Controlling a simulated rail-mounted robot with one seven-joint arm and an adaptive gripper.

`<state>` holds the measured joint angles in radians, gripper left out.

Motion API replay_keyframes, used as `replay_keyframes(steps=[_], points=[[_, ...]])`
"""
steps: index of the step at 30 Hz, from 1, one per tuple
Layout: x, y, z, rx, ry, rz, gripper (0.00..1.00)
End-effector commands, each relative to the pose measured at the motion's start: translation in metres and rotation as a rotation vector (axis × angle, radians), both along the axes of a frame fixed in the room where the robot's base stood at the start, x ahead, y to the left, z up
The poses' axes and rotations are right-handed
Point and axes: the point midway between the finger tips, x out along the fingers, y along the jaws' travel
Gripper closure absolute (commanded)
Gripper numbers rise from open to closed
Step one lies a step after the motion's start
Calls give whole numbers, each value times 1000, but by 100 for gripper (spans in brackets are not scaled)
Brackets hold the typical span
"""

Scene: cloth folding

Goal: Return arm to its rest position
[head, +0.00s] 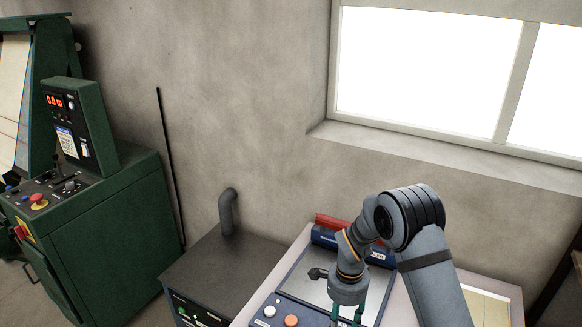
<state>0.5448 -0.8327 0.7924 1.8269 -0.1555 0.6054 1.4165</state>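My grey arm rises from the bottom right and bends at a dark ribbed elbow joint. Its wrist, with an orange ring, hangs down over a blue machine (287,309) on a light table (398,306). My gripper (347,318) points downward at the bottom edge of the head view. The upper parts of two green fingers show with a gap between them. Their tips are cut off by the frame, so I cannot tell whether they are open or shut. No cloth can be made out in the gripper.
The blue machine has a pale plate, buttons and a red bar (333,222) at its back. A dark cabinet (222,265) with a bent pipe (228,212) stands to its left. A green machine (110,215) stands farther left. The wall and window (430,75) are behind.

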Motion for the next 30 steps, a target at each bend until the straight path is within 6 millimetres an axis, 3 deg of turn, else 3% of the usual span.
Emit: replay_keyframes(steps=[6, 13, 30], points=[[-1, 0, -43, -1, 4, -1, 57], [-1, 0, -69, 0, 2, 0, 57], [5, -4, -63, 2, -4, -17, 57]])
